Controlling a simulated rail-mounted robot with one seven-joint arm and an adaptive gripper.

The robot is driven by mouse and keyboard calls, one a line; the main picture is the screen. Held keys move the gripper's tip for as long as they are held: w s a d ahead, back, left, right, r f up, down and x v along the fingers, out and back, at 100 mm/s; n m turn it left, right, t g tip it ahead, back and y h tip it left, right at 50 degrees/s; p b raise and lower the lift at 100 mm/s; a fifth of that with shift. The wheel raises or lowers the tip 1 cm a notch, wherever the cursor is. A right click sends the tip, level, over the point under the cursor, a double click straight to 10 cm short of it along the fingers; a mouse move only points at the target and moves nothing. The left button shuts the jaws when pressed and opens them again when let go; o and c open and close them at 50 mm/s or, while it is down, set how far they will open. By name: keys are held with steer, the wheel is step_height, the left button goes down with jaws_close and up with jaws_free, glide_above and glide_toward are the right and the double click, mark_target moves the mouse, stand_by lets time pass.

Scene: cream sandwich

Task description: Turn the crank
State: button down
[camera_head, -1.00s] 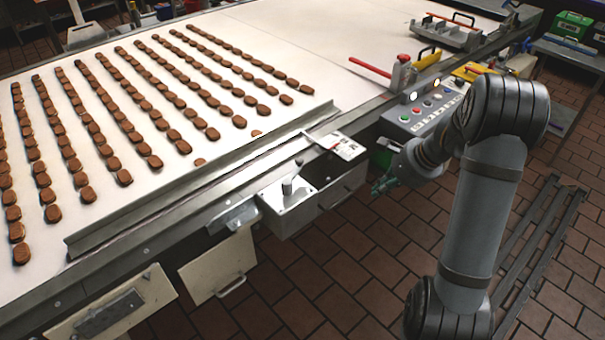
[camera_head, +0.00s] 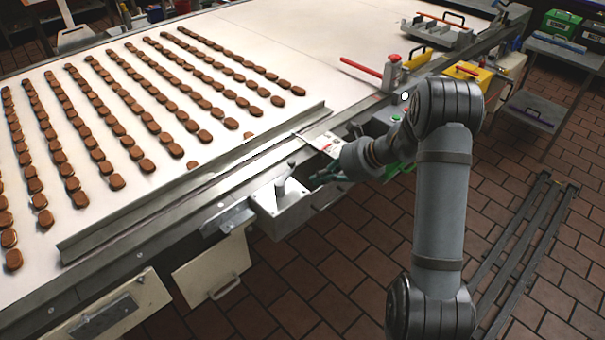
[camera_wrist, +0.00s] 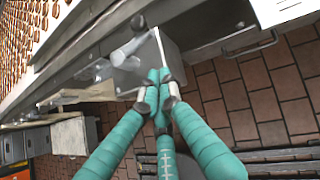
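The crank (camera_head: 282,185) is a small grey handle with a knob on top of a light grey metal box at the front edge of the conveyor table. In the wrist view the crank (camera_wrist: 134,48) is blurred and lies just beyond and left of the fingertips. My gripper (camera_head: 318,179) is just right of the crank, beside the box. In the wrist view the teal fingers of my gripper (camera_wrist: 160,76) converge with their tips together at the box's edge, apart from the crank, with nothing seen between them.
Rows of brown biscuits lie on the white conveyor (camera_head: 250,60) behind a metal rail (camera_head: 190,185). A red-handled lever (camera_head: 365,68) and a yellow box (camera_head: 468,74) stand at the back right. Cream panels (camera_head: 212,268) hang below the table. The tiled floor in front is mostly open.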

mark_target(285, 178)
steer(key=shift+w+a+f+p, duration=0.2)
steer(key=shift+w+a+p, duration=0.15)
steer(key=shift+a, duration=0.45)
steer(key=shift+w+a+f+p, duration=0.25)
steer(key=shift+w+a, duration=0.15)
steer(key=shift+a, duration=0.4)
steer(key=shift+w+a+f+p, duration=0.2)
steer(key=shift+w+a+p, duration=0.15)
steer(key=shift+a, duration=0.45)
steer(key=shift+w+a+r+n+g+y+p, duration=0.15)
steer(key=shift+w+n+g+p, duration=0.15)
steer(key=shift+n+g+p, duration=0.15)
steer(key=shift+w+a+f+n+g+y+p, duration=0.15)
steer(key=shift+w+n+g+p, duration=0.2)
steer(key=shift+n, duration=0.2)
